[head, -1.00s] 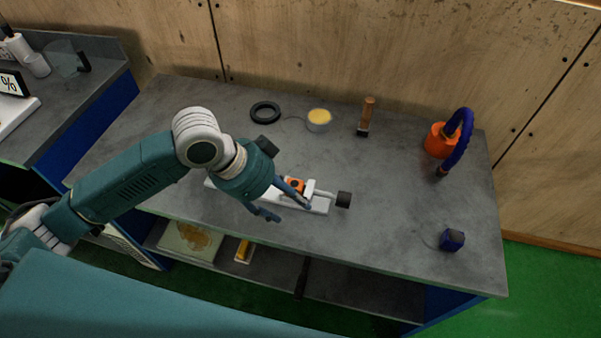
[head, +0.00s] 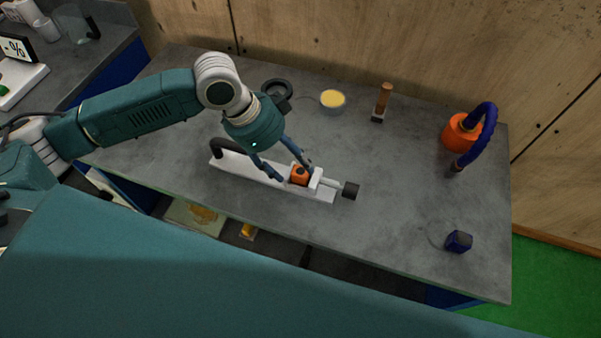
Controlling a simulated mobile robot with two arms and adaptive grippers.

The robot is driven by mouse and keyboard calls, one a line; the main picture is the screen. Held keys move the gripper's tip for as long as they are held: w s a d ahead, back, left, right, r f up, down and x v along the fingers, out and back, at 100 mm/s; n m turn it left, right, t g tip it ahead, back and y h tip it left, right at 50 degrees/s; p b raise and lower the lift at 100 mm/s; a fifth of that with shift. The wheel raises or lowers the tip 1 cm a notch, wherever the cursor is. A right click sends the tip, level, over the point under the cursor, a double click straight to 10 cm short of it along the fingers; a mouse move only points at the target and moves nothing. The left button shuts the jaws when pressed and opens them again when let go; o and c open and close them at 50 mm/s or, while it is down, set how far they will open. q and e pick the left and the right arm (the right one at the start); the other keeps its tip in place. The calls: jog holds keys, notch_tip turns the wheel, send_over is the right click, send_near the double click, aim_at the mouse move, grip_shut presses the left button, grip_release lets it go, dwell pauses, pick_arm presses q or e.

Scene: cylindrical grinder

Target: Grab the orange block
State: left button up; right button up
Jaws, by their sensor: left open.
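The orange block (head: 299,176) sits on a long white fixture (head: 240,164), near its right end and against a white clamp piece with a dark knob (head: 350,191). My left gripper (head: 295,174) is open just above and to the left of the block. In the picture its right finger overlaps the block's upper edge and its left finger ends just left of it. I cannot tell whether either finger touches it. My right gripper is not in view.
A black ring (head: 277,89), a tin with yellow contents (head: 333,100) and a wooden-handled brush (head: 382,102) stand at the back of the grey table (head: 400,170). An orange base with a blue hose (head: 484,130) is at right.

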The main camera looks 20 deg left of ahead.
aim_at(300, 172)
pick_arm(q)
jog(key=shift+x, duration=1.8)
jog(key=shift+d+r, duration=0.1)
jog(key=c, duration=1.2)
jog(key=shift+o, duration=0.2)
jog(key=shift+r, duration=0.1)
